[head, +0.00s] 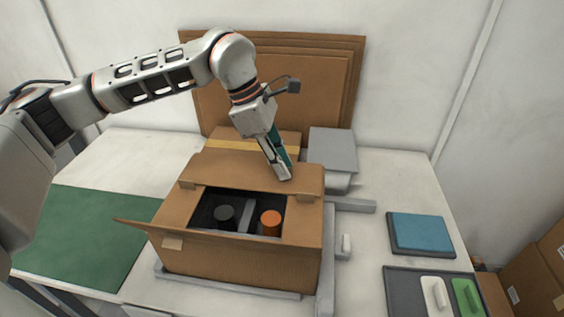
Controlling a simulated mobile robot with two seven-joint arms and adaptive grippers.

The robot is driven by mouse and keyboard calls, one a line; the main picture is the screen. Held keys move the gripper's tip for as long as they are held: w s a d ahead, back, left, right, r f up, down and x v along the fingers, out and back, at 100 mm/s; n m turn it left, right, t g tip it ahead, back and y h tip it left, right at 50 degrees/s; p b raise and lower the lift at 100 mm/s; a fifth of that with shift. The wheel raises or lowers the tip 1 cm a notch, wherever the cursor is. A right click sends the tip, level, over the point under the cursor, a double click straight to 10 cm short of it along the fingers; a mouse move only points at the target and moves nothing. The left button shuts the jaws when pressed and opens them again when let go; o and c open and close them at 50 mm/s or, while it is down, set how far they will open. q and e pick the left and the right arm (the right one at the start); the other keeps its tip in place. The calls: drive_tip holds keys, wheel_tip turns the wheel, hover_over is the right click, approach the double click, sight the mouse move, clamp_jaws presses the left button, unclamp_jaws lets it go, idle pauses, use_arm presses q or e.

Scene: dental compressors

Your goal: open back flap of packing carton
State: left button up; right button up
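The brown packing carton (240,265) stands on the table with a gap in its top. Through the gap I see a dark interior with a black round part (224,213) and an orange-topped part (271,219). The front flap (190,236) sticks outward to the left. The back flap (235,172) is a broad panel along the far side of the gap. My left gripper (286,174) points down with its fingertips at the right part of this flap, seemingly touching it. Its fingers look close together; whether they grip the flap edge is unclear. My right gripper is out of view.
Grey fixture rails (326,270) run beside the carton. Behind it are a grey box (333,150) and large cardboard sheets (310,85) against the wall. A green mat (75,240) lies left. A blue pad (420,234) and a dark tray (402,287) lie right.

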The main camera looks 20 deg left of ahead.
use_arm(q)
clamp_jaws()
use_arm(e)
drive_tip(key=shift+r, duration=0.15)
use_arm(q)
drive_tip(key=shift+w+r+g+p, duration=0.2)
drive_tip(key=shift+r+g+p, duration=0.2)
drive_tip(key=shift+p, duration=0.3)
drive_tip(key=g+p, duration=0.1)
drive_tip(key=p, duration=0.1)
drive_tip(key=w+r+g+p, duration=0.1)
drive_tip(key=n+g+h+p, duration=0.1)
drive_tip(key=p, duration=0.1)
drive_tip(key=shift+w+a+r+g+p, duration=0.2)
drive_tip(key=shift+w+r+g+p, duration=0.05)
drive_tip(key=shift+w+g+p, duration=0.1)
drive_tip(key=shift+w, duration=0.1)
drive_tip(key=shift+w+g+p, duration=0.3)
drive_tip(key=shift+g+p, duration=0.3)
drive_tip(key=shift+g, duration=0.05)
drive_tip(key=shift+w+a+g+h, duration=0.1)
drive_tip(key=shift+g+h, duration=0.2)
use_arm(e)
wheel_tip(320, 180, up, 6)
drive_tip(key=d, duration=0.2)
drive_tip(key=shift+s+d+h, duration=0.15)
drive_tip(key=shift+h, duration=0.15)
use_arm(q)
drive_tip(key=shift+w+r+n, duration=0.1)
drive_tip(key=shift+n, duration=0.2)
